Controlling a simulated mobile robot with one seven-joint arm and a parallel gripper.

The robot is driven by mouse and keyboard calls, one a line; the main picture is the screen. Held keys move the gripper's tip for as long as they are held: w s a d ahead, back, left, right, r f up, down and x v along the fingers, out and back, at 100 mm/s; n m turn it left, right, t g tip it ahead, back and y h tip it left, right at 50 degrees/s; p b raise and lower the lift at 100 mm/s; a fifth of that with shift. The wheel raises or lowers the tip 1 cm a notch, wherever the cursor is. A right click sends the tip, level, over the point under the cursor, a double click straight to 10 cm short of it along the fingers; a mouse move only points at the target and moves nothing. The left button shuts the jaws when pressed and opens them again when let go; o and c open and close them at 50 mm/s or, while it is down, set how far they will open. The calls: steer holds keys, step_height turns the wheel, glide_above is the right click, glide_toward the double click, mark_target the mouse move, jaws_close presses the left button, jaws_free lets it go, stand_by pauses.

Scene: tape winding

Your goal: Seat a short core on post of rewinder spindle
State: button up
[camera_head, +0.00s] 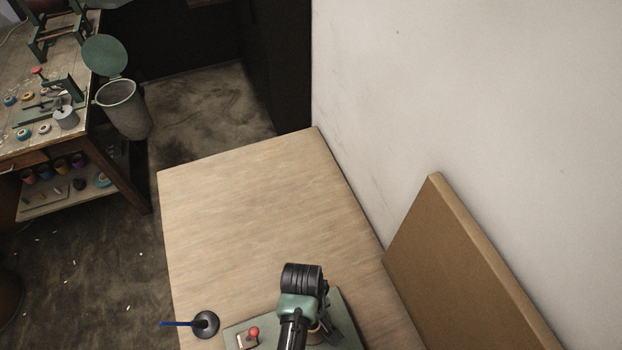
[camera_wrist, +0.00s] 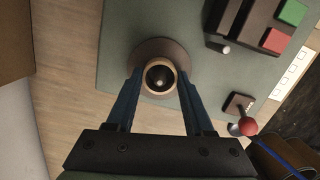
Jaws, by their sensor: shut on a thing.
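The short core (camera_wrist: 149,70) is a tan ring with a dark bore, seen nearly end-on in the wrist view. My gripper (camera_wrist: 160,78) has its two blue fingers on either side of the core and is shut on it. The core is lined up over the brown round flange (camera_wrist: 146,47) of the rewinder spindle. A small bright tip, which looks like the post (camera_wrist: 161,83), shows inside the bore. I cannot tell how far down the core sits or whether it touches the flange. In the head view my arm mostly hides the gripper and the spindle.
The rewinder's grey-green base plate (camera_wrist: 120,27) carries a red-knobbed lever (camera_wrist: 247,127), a green button (camera_wrist: 292,12) and a red button (camera_wrist: 274,39). A dark disc with a blue rod (camera_head: 206,323) lies left of it. The wooden tabletop (camera_head: 245,215) beyond is clear. A brown board (camera_head: 455,270) leans on the wall.

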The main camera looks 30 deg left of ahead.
steer(key=o, duration=1.6)
steer(key=shift+c, duration=0.2)
step_height(320, 180, up, 7)
steer(key=p, duration=0.7)
steer(key=shift+r+p, duration=0.1)
steer(key=shift+p, duration=0.2)
